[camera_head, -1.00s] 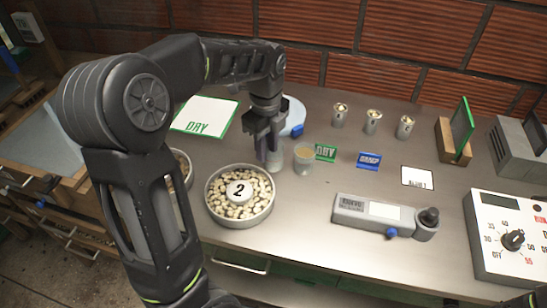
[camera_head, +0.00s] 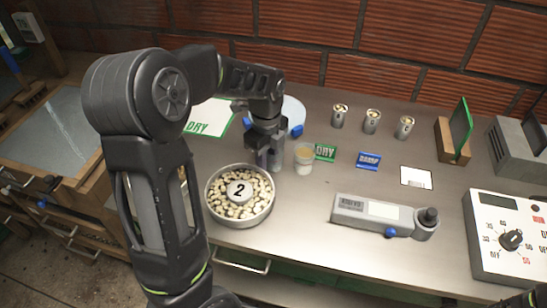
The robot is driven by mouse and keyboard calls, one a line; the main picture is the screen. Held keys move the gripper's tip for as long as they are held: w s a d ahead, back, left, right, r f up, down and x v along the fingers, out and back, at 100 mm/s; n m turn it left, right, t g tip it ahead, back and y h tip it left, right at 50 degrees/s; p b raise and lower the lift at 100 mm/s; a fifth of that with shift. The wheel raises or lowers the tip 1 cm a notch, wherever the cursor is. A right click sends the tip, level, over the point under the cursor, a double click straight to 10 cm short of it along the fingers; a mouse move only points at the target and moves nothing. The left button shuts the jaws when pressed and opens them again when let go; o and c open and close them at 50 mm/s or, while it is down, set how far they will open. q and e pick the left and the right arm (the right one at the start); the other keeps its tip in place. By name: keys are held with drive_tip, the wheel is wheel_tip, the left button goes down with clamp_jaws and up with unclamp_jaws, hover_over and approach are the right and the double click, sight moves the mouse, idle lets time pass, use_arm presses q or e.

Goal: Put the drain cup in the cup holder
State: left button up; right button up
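My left gripper (camera_head: 269,160) points down at the bench, just left of this cup and behind the round tin. A greyish, glassy shape shows low between its fingers, but I cannot tell whether they grip it. I cannot make out a cup holder for certain. My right gripper is out of view.
A round tin (camera_head: 212,207) of beans marked 2 stands in front of my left gripper. A grey meter (camera_head: 350,210) lies nearer the front. Three small bean cups stand behind.

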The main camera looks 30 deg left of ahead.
use_arm(q)
clamp_jaws()
idle(0.6)
